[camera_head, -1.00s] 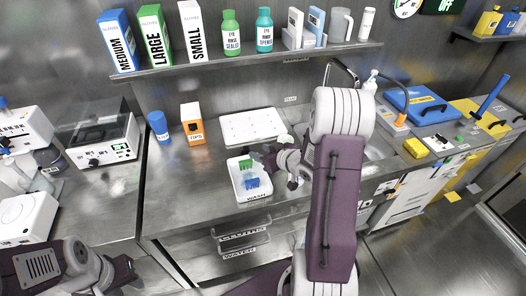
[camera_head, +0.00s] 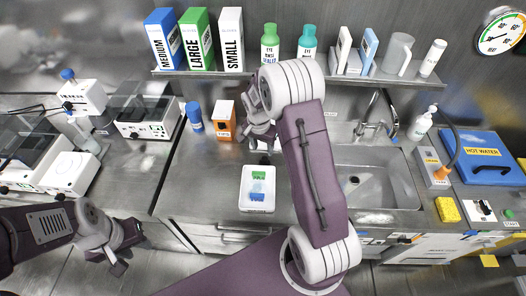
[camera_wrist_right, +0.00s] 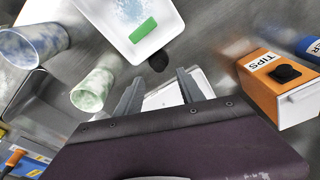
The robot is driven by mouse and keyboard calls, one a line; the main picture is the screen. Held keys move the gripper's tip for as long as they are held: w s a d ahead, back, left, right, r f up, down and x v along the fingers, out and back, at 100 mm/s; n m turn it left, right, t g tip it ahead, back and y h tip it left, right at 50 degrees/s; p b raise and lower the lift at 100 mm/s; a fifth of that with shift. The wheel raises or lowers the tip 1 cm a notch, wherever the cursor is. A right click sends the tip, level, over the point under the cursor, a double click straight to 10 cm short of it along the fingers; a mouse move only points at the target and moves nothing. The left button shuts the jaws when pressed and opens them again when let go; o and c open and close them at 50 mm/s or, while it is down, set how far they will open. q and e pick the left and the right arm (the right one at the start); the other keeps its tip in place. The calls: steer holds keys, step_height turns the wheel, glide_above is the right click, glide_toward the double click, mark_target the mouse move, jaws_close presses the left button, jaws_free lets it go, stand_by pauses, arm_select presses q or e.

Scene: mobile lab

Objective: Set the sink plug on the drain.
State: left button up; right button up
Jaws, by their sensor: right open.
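The sink plug looks to be the small black round piece (camera_wrist_right: 157,62) beside the white wash tray in the right wrist view. It lies on the steel counter, ahead of my right gripper's fingertips and apart from them. My right gripper (camera_wrist_right: 160,88) is open and empty; in the head view it hangs over the back of the counter (camera_head: 258,138), between the orange box and the tray. The drain (camera_head: 354,180) shows uncovered in the steel sink basin (camera_head: 385,190), right of my right arm. My left gripper (camera_head: 118,262) is low at the left, away from the counter; its jaws are unclear.
An orange tips box (camera_head: 223,122) and blue bottle (camera_head: 194,118) stand left of my right gripper. Two speckled cups (camera_wrist_right: 93,90) stand close by. A faucet (camera_head: 375,125) rises behind the sink; a shelf runs above.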

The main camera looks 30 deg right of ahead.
mark_target(265, 158)
steer(key=f, duration=0.4)
steer(key=shift+w+d, duration=0.2)
steer(key=shift+d, duration=0.05)
steer(key=f, duration=0.3)
steer(key=f+p, duration=0.1)
steer(key=shift+w+d+f, duration=0.1)
steer(key=shift+d+f, duration=0.2)
steer(key=shift+f, duration=0.05)
steer(key=shift+w+d+f, duration=0.1)
steer(key=shift+d+f, duration=0.05)
steer(key=shift+f, duration=0.1)
steer(key=shift+r, duration=0.1)
jaws_close()
